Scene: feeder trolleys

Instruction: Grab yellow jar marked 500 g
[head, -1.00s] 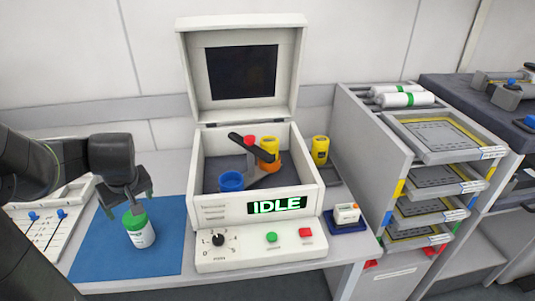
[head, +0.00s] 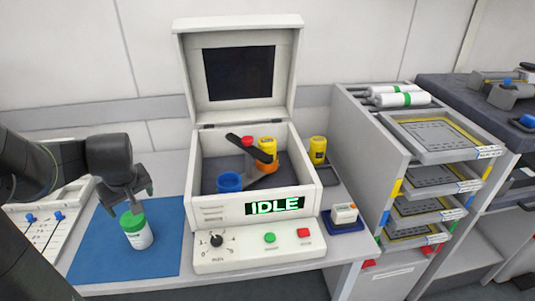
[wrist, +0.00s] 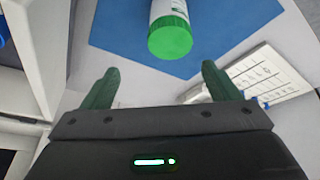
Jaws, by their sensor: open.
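Two yellow jars with dark caps or bands are in the head view. One yellow jar (head: 318,151) stands just right of the open machine. The other yellow jar (head: 268,144) is inside the machine, in an orange cup (head: 271,166). Their markings are too small to read. My gripper (head: 138,200) is at the left, above a white jar with a green lid (head: 137,233) and well away from both yellow jars. In the wrist view my gripper (wrist: 158,78) is open with nothing between its fingers, and the green lid (wrist: 170,38) lies beyond them.
The machine (head: 210,212) has its lid raised and reads IDLE. It holds a blue cup (head: 230,182) and a dark lever. A small white device (head: 345,214) sits in front of the right yellow jar. A tray rack (head: 365,150) stands further right. A blue mat (head: 95,255) lies left.

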